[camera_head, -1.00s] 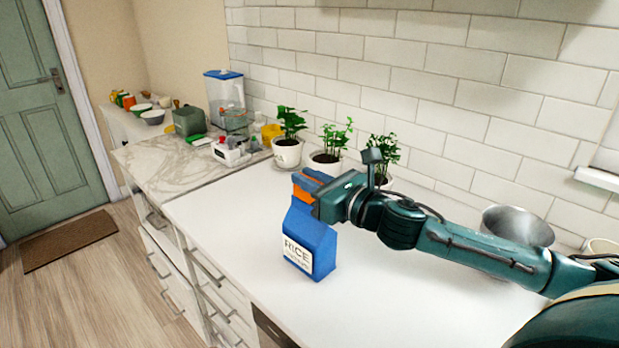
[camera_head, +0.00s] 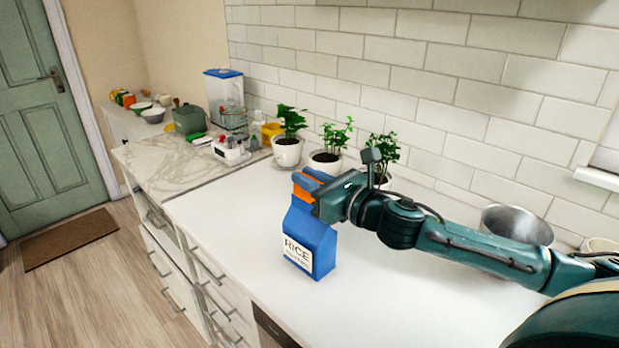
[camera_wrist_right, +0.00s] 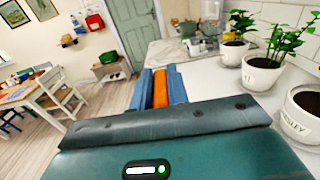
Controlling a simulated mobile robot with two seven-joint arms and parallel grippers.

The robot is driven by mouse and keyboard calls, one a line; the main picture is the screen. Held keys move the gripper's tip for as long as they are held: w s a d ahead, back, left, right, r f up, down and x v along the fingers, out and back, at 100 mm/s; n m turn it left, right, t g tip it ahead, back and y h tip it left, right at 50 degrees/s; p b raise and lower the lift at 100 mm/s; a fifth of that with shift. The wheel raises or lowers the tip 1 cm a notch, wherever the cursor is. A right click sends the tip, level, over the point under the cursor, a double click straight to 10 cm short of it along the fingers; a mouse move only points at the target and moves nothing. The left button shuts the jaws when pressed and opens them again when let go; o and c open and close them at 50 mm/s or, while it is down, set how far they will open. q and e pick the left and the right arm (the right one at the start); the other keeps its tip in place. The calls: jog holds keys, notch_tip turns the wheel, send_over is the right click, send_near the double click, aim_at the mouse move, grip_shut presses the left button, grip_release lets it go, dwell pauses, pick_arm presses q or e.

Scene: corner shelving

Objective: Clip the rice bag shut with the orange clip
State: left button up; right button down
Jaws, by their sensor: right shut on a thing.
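The blue rice bag (camera_head: 312,238) stands upright on the white counter, its white label facing forward. My right gripper (camera_head: 306,183) is at the top of the bag, with its fingers shut on the orange clip (camera_head: 304,190). The orange clip also shows between the blue fingers in the right wrist view (camera_wrist_right: 160,90). The clip is at the bag's top edge; I cannot tell whether it grips the bag. The bag is hidden in the right wrist view. My left gripper is not in view.
Several potted plants (camera_head: 326,160) stand along the tiled wall behind the bag. A metal bowl (camera_head: 517,224) sits at the right behind my arm. A white power strip or small appliance (camera_head: 231,152) and a blue-lidded container (camera_head: 224,95) stand further left. The counter (camera_head: 225,205) left of the bag is clear.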

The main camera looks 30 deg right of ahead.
jog(key=shift+f+b, duration=1.15)
jog(key=shift+f, duration=0.5)
jog(key=c, duration=1.3)
grip_release()
jog(key=shift+r, duration=0.1)
